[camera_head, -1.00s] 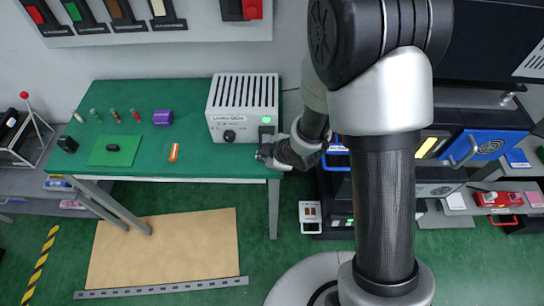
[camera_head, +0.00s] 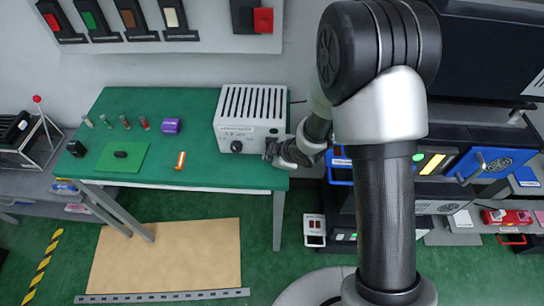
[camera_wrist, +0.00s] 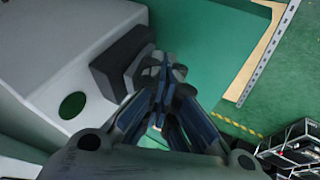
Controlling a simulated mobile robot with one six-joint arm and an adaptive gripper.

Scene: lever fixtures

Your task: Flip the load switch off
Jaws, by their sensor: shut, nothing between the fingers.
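The white vented box (camera_head: 250,106) stands at the right end of the green table in the head view. My gripper (camera_head: 271,152) is at the box's lower right front corner, hiding the switch in the head view. In the wrist view my gripper (camera_wrist: 165,65) is shut and empty, its tips right beside the rocker; I cannot tell whether they touch.
The green table (camera_head: 205,165) also holds a purple block (camera_head: 171,126), an orange-and-white piece (camera_head: 180,160), small vials and a green mat (camera_head: 108,165). A black knob (camera_head: 236,146) is on the box front. Shelves with blue-fronted equipment (camera_head: 480,163) stand to the right.

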